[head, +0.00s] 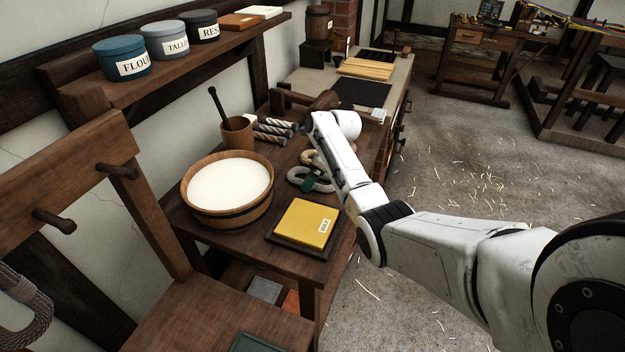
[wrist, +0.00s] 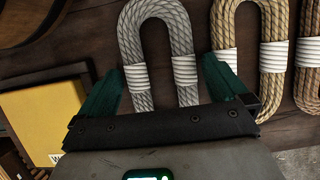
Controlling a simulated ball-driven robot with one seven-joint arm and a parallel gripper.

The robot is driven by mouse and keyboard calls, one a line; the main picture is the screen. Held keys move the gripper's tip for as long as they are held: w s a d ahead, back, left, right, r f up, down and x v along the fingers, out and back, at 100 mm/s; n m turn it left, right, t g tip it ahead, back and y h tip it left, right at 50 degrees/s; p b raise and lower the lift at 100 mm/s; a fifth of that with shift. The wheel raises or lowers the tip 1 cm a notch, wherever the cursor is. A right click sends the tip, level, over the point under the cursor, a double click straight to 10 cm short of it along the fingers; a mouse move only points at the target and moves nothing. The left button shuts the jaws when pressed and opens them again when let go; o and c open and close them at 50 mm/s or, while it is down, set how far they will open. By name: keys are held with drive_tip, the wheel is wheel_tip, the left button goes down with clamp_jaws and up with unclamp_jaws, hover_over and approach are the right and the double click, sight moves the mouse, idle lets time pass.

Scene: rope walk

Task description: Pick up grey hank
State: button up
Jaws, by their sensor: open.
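The grey hank (wrist: 160,25) is a U-shaped bundle of rope with a white binding on each leg, lying on the dark wooden bench. My gripper (wrist: 163,65) is open, its two green fingers on either side of the hank's legs near the bindings. The lower ends of the hank are hidden behind the gripper body in the wrist view. In the head view the grey hank (head: 298,173) shows partly, with my gripper (head: 308,184) over it. I cannot tell whether the fingers touch it.
Tan hanks (wrist: 271,50) lie close to the right finger in the wrist view. A yellow block (head: 304,222) on a dark tray and a tub of white liquid (head: 229,190) stand nearby. Striped rope pieces (head: 272,131) and a mortar-like cup (head: 237,132) are further back.

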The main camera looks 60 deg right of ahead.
drive_tip(key=c, duration=0.9)
drive_tip(key=shift+r, duration=0.2)
